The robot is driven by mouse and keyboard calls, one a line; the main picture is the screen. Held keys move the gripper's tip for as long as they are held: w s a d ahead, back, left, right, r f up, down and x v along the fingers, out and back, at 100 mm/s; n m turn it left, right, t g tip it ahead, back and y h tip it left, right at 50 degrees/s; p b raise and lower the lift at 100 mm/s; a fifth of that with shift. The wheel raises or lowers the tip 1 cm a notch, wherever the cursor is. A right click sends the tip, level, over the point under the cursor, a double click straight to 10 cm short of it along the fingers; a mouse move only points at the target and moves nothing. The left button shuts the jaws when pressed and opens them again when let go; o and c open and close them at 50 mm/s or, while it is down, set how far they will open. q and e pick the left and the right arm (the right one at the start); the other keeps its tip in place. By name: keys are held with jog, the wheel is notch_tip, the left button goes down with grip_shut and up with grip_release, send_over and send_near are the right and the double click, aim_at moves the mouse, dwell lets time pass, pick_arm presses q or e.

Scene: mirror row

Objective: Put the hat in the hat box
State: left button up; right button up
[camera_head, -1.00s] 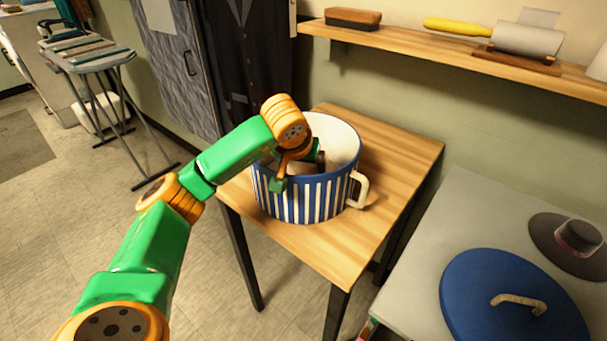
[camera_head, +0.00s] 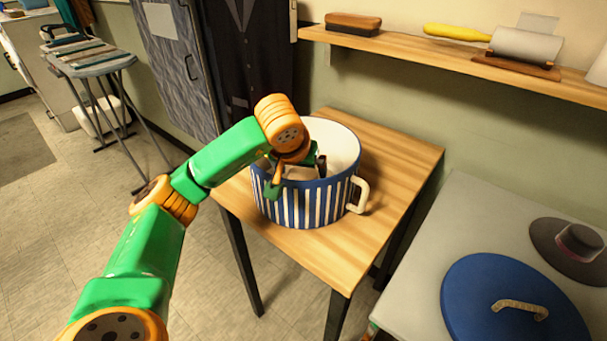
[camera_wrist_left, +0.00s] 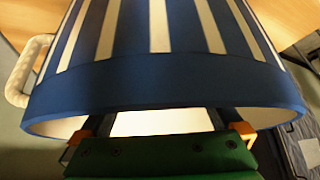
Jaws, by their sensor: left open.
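The hat (camera_head: 573,262), dark grey-brown with a wide brim and a pinkish band, lies on the grey table at the right. The hat box (camera_head: 310,202) is round, with blue and white stripes, a pale interior and a light side handle. It stands uncovered on the small wooden table. My left gripper (camera_head: 296,174) is open at the near side of the box's mouth. In the left wrist view the striped wall (camera_wrist_left: 165,85) fills the top, and the fingers (camera_wrist_left: 160,122) reach in past the rim, their tips hidden behind it. My right gripper is out of view.
A blue lid (camera_head: 480,285) with a pale handle lies in front of the hat on the grey table (camera_head: 430,260). The wooden table (camera_head: 385,150) is bare around the box. A wall shelf (camera_head: 420,51) holds a brush and a lint roller. An ironing board (camera_head: 95,62) stands far left.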

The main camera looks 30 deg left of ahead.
pick_arm(q)
jog(key=v, duration=0.8)
jog(key=shift+p, duration=0.45)
jog(key=shift+r, duration=0.1)
